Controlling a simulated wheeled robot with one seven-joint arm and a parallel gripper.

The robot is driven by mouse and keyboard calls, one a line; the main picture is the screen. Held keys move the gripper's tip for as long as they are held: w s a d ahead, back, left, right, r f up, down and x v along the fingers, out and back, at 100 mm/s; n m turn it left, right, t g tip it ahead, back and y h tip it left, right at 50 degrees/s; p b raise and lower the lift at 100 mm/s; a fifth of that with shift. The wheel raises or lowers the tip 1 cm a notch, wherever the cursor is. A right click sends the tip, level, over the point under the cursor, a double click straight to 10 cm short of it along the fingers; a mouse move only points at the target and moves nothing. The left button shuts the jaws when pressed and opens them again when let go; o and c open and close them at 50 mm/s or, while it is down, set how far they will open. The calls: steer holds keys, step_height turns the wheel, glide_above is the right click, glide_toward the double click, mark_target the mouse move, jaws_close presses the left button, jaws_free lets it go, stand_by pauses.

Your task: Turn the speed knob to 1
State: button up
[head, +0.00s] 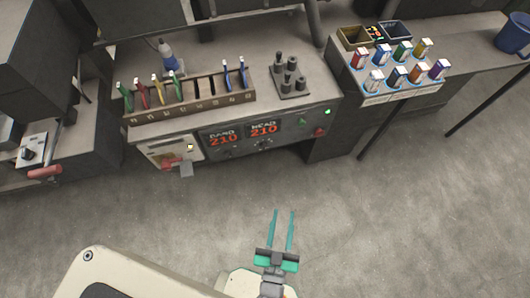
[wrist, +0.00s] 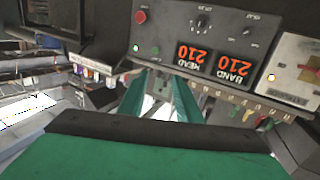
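No label reading "speed" is legible, so I cannot tell which knob is the speed knob. A black knob (head: 30,154) sits on a small pale control box at the far left of the head view. Another dial knob (head: 263,145) is on the dark front panel below the red readouts. It also shows upside down in the wrist view (wrist: 202,21), with marks around it; its setting is unclear. My gripper (head: 283,212) is open and empty over the floor, in front of and apart from the panel. Its green fingers stand apart in the wrist view (wrist: 160,76).
Two red readouts (head: 236,134) show 210 for band and head. A slotted rack (head: 190,101) with colored tools stands on the bench above. A red lever (head: 44,172) juts out at left. Several colored boxes (head: 401,75) stand at right. The floor (head: 380,220) is clear.

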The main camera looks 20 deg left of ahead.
steer(key=w+a+f+n+y, duration=0.2)
steer(key=w+a+f+y, duration=0.1)
steer(key=w+f, duration=0.45)
steer(key=n+g+y, duration=0.2)
steer(key=y, duration=0.2)
glide_toward(265, 149)
steer(key=x, duration=0.8)
jaws_close()
